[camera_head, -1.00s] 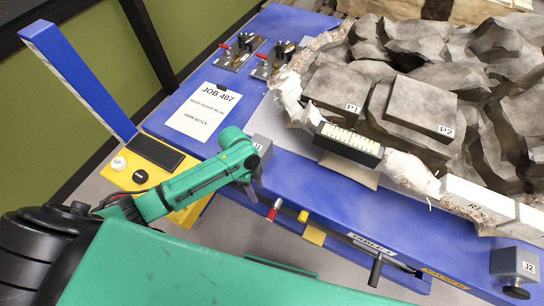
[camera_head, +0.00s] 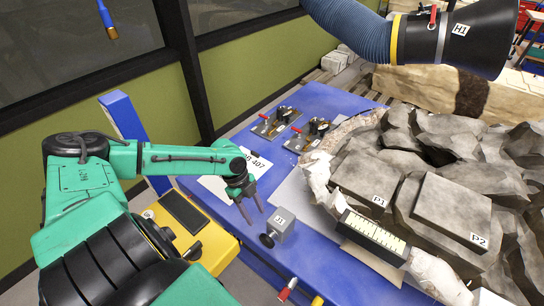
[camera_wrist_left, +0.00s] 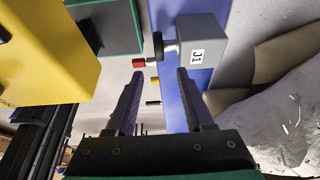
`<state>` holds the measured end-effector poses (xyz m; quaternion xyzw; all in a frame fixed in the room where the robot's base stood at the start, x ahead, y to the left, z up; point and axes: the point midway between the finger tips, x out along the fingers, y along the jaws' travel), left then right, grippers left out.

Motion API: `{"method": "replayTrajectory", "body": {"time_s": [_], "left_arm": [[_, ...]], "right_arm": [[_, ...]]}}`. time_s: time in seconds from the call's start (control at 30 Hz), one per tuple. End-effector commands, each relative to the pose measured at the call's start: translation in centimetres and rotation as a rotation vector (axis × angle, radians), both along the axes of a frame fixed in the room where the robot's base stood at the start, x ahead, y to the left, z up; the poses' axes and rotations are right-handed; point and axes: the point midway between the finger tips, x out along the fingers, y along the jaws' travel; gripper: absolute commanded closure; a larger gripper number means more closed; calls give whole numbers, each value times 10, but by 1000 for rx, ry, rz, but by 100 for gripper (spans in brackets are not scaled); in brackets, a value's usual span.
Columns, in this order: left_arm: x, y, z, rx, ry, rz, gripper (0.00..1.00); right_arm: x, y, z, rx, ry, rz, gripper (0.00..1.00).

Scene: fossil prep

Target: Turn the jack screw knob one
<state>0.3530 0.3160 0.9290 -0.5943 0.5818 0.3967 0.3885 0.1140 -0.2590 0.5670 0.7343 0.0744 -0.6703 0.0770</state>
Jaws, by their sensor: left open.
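The jack marked J1 (camera_head: 283,222) is a grey block on the blue table edge, beside the fossil jacket. Its black screw knob (camera_head: 267,240) sticks out of the front side on a short shaft. My left gripper (camera_head: 252,209) is open and empty, its fingers pointing down toward the table just left of the jack, apart from the knob. In the left wrist view the jack (camera_wrist_left: 204,40) is ahead and right of the fingers, and the knob (camera_wrist_left: 158,46) shows beyond the open gap of the gripper (camera_wrist_left: 160,76). My right gripper is not in view.
The fossil jacket with blocks P1 (camera_head: 364,183) and P2 (camera_head: 450,212) fills the right side. A scale bar (camera_head: 374,236) lies near its edge. A yellow box (camera_head: 212,246) stands left of the table. The black hood H1 (camera_head: 465,38) hangs at upper right.

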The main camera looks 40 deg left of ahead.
Motion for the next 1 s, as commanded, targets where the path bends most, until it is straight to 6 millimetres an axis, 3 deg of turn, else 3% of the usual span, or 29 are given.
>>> {"method": "replayTrajectory", "body": {"time_s": [0.43,0.6,0.83,0.97,1.0], "left_arm": [[1,-44,-103,-2,1,2,48],[1,-50,-118,1,1,1,48],[1,-50,-120,2,2,-1,48],[1,-50,-119,2,2,-1,97],[1,-50,-119,2,2,-1,100]], "right_arm": [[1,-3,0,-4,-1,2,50],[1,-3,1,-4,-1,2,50],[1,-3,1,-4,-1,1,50],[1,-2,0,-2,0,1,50],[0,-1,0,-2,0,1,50]]}}
